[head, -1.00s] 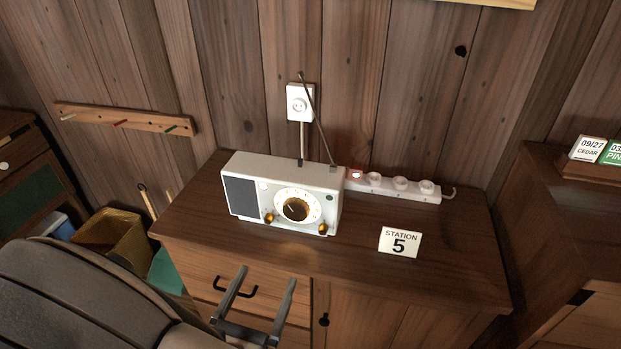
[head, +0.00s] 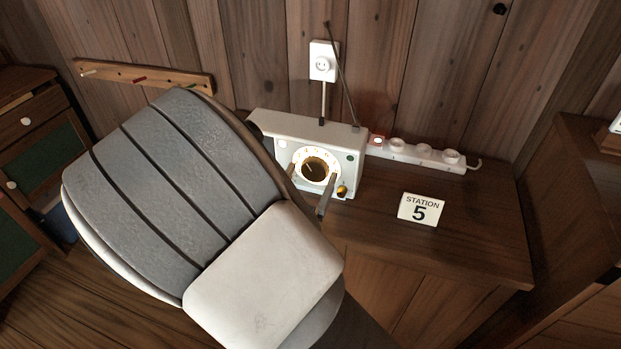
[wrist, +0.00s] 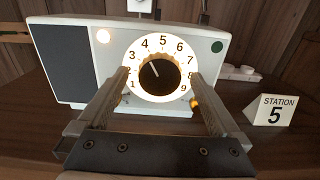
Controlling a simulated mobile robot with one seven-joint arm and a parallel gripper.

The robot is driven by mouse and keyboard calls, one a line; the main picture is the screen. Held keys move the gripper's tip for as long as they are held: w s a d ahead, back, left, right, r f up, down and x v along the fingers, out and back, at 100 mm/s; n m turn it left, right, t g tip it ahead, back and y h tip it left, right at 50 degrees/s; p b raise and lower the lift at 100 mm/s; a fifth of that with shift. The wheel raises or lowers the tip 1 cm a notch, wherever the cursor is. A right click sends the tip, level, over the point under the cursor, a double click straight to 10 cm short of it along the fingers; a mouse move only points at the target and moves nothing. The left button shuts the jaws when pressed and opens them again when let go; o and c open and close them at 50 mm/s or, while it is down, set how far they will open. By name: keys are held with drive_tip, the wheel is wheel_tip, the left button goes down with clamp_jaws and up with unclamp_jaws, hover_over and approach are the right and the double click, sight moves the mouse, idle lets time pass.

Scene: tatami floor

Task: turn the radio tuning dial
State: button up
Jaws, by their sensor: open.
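The white radio (head: 285,123) stands on the brown cabinet, and its front also fills the upper wrist view (wrist: 90,50). Its round tuning dial (wrist: 159,76) has a dark centre and brass rim, inside a glowing scale numbered 1 to 9. The pointer line tilts up and left, roughly toward 4. My gripper (wrist: 160,82) is open, with one finger on each side of the dial. The fingertips overlap the scale's left and right edges; whether they touch the dial I cannot tell. In the head view my arm hides the radio's lower left.
A white card reading STATION 5 (head: 421,209) stands right of the radio. A white power strip (head: 420,153) lies behind it along the wall. A thin antenna (head: 342,75) rises behind the radio. The cabinet top (head: 470,220) is clear at the right.

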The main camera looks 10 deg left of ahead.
drive_tip(key=shift+w+d, duration=0.1)
drive_tip(key=shift+w, duration=0.3)
drive_tip(key=c, duration=1.3)
drive_tip(key=shift+m, duration=0.3)
drive_tip(key=m+b, duration=0.1)
drive_tip(key=m, duration=0.1)
drive_tip(key=shift+d+f+m+b, duration=0.1)
drive_tip(key=shift+m+b, duration=0.2)
drive_tip(key=shift+b, duration=0.1)
drive_tip(key=shift+m+b, duration=0.85)
drive_tip(key=shift+m, duration=0.35)
